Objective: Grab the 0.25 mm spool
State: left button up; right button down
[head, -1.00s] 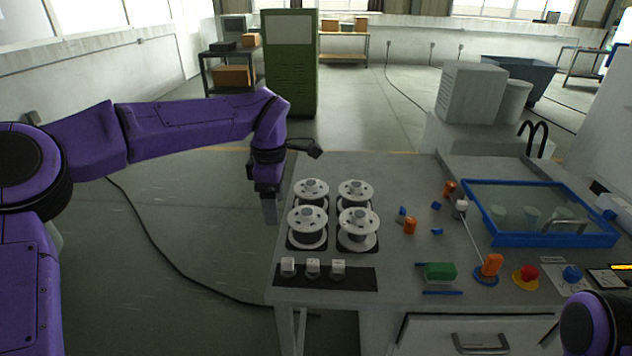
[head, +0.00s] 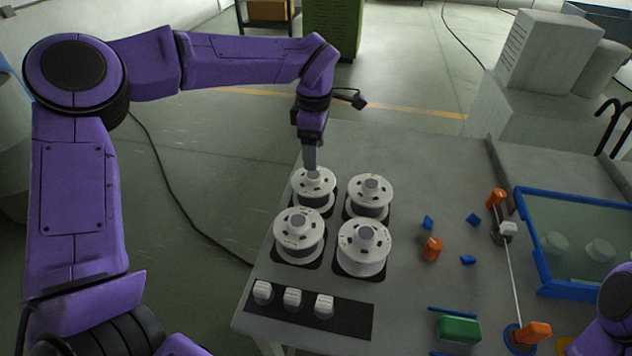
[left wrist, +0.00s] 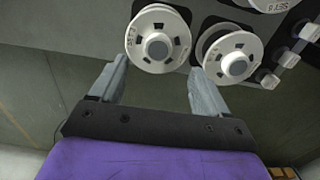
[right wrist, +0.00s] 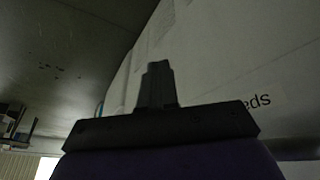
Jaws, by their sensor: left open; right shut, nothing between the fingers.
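Several white spools stand in a two-by-two group on dark pads on the table: back left (head: 314,186), back right (head: 370,193), front left (head: 299,234) and front right (head: 363,245). I cannot read which one is 0.25 mm. My left gripper (head: 310,160) is just above the back-left spool. In the left wrist view its jaws (left wrist: 160,80) are open, with that spool's hub (left wrist: 158,46) beyond the gap between the fingertips; contact cannot be told. The front-left spool (left wrist: 233,56) shows beside the right finger. My right gripper (right wrist: 157,80) is shut and empty, away from the spools.
A dark strip with white blocks (head: 292,299) lies in front of the spools. To their right are orange (head: 432,248) and blue small parts, a green block (head: 459,329) and a blue-framed tank (head: 560,285). The table's left edge runs close to the spools.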

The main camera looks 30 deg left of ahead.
aim_at(314, 174)
pick_arm(q)
jog(key=shift+s+f, duration=0.1)
jog(key=shift+f, duration=0.5)
jog(key=f, duration=0.1)
jog(key=f+p, duration=0.1)
jog(key=f, duration=0.1)
jog(key=f+p, duration=0.1)
jog(key=f, duration=0.1)
jog(key=shift+w, duration=0.3)
jog(key=shift+s+a+f, duration=0.1)
jog(key=shift+f, duration=0.4)
grip_shut()
jog(key=shift+r, duration=0.1)
